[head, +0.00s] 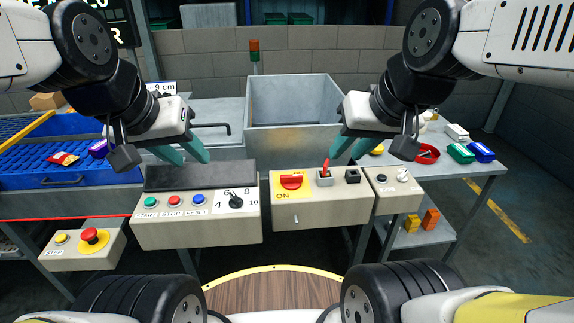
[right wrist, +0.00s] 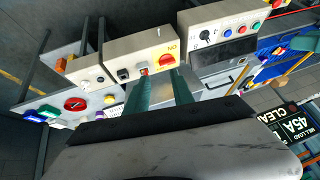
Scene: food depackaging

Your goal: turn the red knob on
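The red knob (head: 291,182) is a wide rotary handle on a yellow plate with ON and OFF labels, on a beige control box (head: 290,213) in the head view. Its handle lies about level across the plate. The knob also shows in the right wrist view (right wrist: 166,60), just beyond the fingertips. My right gripper (head: 346,158) has its teal fingers apart and empty, above and to the right of the knob, near the box's back edge. My left gripper (head: 195,161) is also open and empty, above the dark plate behind the button panel.
A red toggle lever (head: 326,168) and a black switch (head: 352,176) sit right of the knob. A button panel (head: 198,230) stands left, a smaller box (head: 393,190) right. A metal bin (head: 292,110) rises behind. An emergency-stop box (head: 82,249) is at lower left.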

